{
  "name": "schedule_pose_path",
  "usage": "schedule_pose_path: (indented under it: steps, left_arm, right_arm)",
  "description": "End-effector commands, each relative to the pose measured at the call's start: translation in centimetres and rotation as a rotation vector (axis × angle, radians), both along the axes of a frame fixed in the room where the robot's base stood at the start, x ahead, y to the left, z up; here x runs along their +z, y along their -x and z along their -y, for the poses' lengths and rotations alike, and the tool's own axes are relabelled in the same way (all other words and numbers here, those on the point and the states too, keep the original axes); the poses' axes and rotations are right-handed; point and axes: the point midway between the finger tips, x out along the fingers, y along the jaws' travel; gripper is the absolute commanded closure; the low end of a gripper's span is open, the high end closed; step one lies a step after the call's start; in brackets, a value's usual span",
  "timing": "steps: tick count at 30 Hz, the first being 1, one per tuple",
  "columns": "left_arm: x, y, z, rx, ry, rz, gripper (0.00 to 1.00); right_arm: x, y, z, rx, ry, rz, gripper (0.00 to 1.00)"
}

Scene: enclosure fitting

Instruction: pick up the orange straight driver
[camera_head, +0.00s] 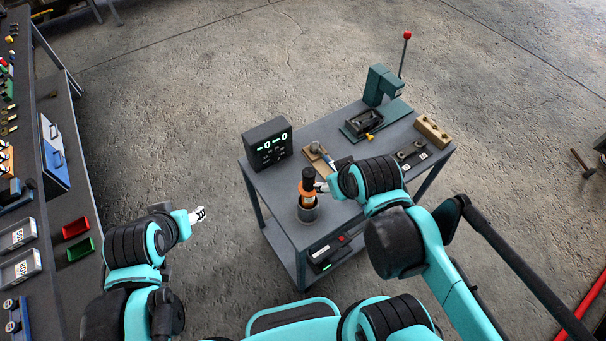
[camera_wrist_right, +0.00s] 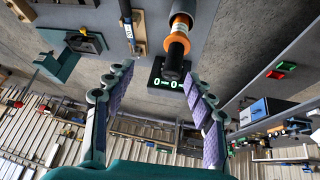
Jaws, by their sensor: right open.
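The orange straight driver (camera_head: 308,187) has a black upper handle and an orange collar. It stands upright in a round grey cup (camera_head: 307,212) at the near left of the small grey table. In the right wrist view the driver (camera_wrist_right: 178,45) shows just past the fingertips, nearer the right finger. My right gripper (camera_head: 323,187) is beside the driver's handle, to its right. In the wrist view the right gripper (camera_wrist_right: 158,72) is open with nothing between its fingers. My left gripper (camera_head: 200,214) is off the table to the left; its finger gap is too small to judge.
A black display box (camera_head: 267,144) stands behind the driver at the table's left edge. A wooden tray with a tool (camera_head: 319,156) lies close behind it. A green press (camera_head: 384,88), a black fixture (camera_head: 364,122) and a wooden block (camera_head: 432,130) occupy the far side.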

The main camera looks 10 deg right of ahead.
Motion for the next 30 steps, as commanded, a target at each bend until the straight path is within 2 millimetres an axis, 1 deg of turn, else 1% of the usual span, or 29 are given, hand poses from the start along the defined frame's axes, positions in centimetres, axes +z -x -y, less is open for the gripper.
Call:
schedule_pose_path:
  steps: [1,3,5,8,11,15,18,21,24,26,30]
  left_arm:
    - [2.7,0.0,0.0,0.000,0.000,0.000,0.51]
    - [4.1,0.0,0.0,0.000,0.000,0.000,0.51]
    - [4.2,0.0,0.0,0.000,0.000,0.000,0.51]
    - [4.2,0.0,0.0,0.000,0.000,0.000,0.51]
    - [4.0,0.0,0.0,0.000,0.000,0.000,0.51]
    - [4.0,0.0,0.0,0.000,0.000,0.000,0.51]
    - [4.0,0.0,0.0,0.000,0.000,0.000,0.51]
    - [4.0,0.0,0.0,0.000,0.000,0.000,0.51]
    - [4.0,0.0,0.0,0.000,0.000,0.000,0.51]
    - [4.0,0.0,0.0,0.000,0.000,0.000,0.51]
    - [3.7,0.0,0.0,0.000,0.000,0.000,0.51]
  right_arm:
    - [2.7,-0.6,-0.2,0.056,0.030,-0.024,0.45]
    - [3.7,-1.5,-0.6,0.178,0.093,-0.075,0.45]
    - [3.5,-2.3,-1.0,0.286,0.143,-0.117,0.45]
    - [2.6,-3.5,-1.6,0.478,0.219,-0.190,0.45]
    - [1.1,-5.0,-2.3,0.697,0.290,-0.264,0.45]
    - [-1.5,-6.9,-3.5,1.032,0.366,-0.361,0.45]
    - [-3.2,-7.8,-4.2,1.235,0.395,-0.410,0.45]
    - [-4.3,-8.2,-4.5,1.360,0.405,-0.435,0.45]
    - [-4.9,-8.4,-4.7,1.420,0.410,-0.445,0.45]
    - [-5.3,-8.5,-4.7,1.435,0.411,-0.448,0.45]
    - [-6.8,-8.5,-4.7,1.440,0.411,-0.448,0.45]
